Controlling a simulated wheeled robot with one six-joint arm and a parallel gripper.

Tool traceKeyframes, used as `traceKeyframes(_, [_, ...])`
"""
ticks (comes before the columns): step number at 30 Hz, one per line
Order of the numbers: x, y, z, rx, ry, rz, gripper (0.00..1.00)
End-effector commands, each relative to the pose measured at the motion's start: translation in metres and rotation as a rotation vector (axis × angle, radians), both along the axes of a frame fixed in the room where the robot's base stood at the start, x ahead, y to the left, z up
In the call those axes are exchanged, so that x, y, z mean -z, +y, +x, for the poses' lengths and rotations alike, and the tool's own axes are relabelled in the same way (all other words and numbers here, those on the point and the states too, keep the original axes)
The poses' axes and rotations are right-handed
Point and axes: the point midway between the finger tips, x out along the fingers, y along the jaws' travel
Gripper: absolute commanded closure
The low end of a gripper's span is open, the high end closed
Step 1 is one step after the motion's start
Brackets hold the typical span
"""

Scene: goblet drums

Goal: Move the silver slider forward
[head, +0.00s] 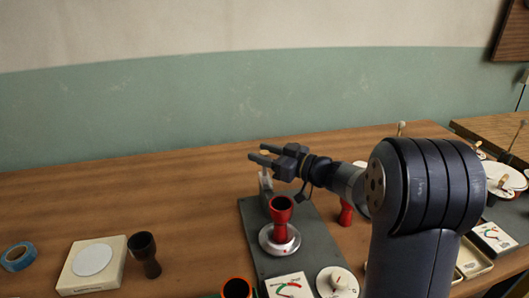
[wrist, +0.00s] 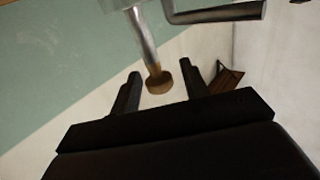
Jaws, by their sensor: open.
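A round silver piece (head: 266,240) lies on a dark grey board (head: 250,216), with a red goblet drum (head: 281,222) standing upright on it. I cannot tell for sure that this piece is the silver slider. A small grey upright part (head: 266,181) rises at the board's far end. My gripper (head: 257,152) is open above that far end, its fingers pointing left. In the wrist view a silver rod (wrist: 143,38) with a brown knob (wrist: 159,83) shows between the open fingers (wrist: 160,74). I cannot tell whether they touch it.
A dark goblet (head: 146,254), a white disc on a cream block (head: 93,260) and blue tape (head: 17,257) are at left. A gauge (head: 289,286) and a white dial (head: 337,282) sit at the board's near end. The wooden table is clear behind the board, to the left.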

Motion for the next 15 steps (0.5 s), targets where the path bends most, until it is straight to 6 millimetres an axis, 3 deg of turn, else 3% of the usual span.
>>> traceKeyframes(6, [0.0001,0.0001,0.0003,0.001,0.000,0.000,0.57])
traceKeyframes(15, [0.0001,-0.0001,0.0002,0.001,0.000,0.000,0.81])
